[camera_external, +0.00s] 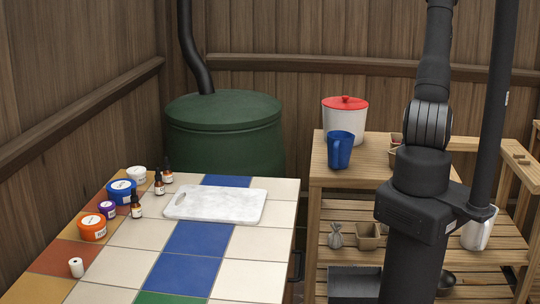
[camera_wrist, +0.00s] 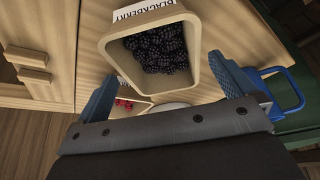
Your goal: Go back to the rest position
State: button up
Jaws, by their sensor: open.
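My gripper (camera_wrist: 160,68) is open in the wrist view, with its two blue fingers wide apart. A tan tub of blackberries (camera_wrist: 160,50) with a "BLACKBERRY" label shows between and beyond the fingers. I cannot tell how far the tub is from the fingertips. In the external view my dark arm rises at the right, and the gripper itself is not visible there.
A blue jug (camera_external: 340,152) and a red-lidded white pot (camera_external: 345,122) stand on the wooden shelf unit (camera_external: 318,178). A white pitcher (camera_external: 478,228) is by my arm. The tiled table (camera_external: 180,250) holds a white board (camera_external: 215,204), bottles and tubs.

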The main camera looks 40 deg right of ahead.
jog(key=x, duration=0.3)
jog(key=shift+w+f, duration=0.1)
jog(key=shift+f, duration=0.1)
notch_tip(320, 180, up, 9)
jog(key=shift+r, duration=0.15)
dwell(0.6)
